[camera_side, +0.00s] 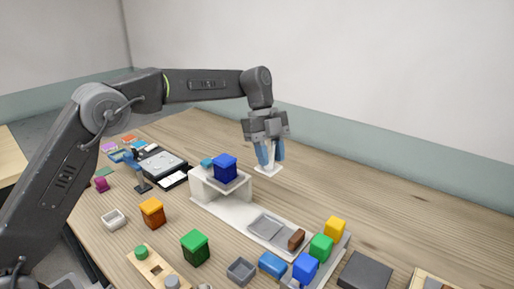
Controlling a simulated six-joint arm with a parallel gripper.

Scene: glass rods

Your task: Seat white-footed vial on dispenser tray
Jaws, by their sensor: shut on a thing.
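My gripper (270,162) is shut on the white-footed vial (267,171) and holds it upright above the bare table. Its flat white foot shows below the blue fingers, and most of its body is hidden between them. A white dispenser (208,188) stands below and to the left, with blue blocks on its raised top. Its long, low white base (226,217) runs toward the lower right. A grey square tray (265,226) sits on this base, with no vial on it. The vial's foot is apart from both the dispenser and the tray.
A brown block (296,239) lies beside the tray. Yellow (335,229), green (321,247) and blue (305,268) blocks stand at the lower right. Another green block (195,247) and an orange block (152,211) stand left of the base. The table behind the vial is clear.

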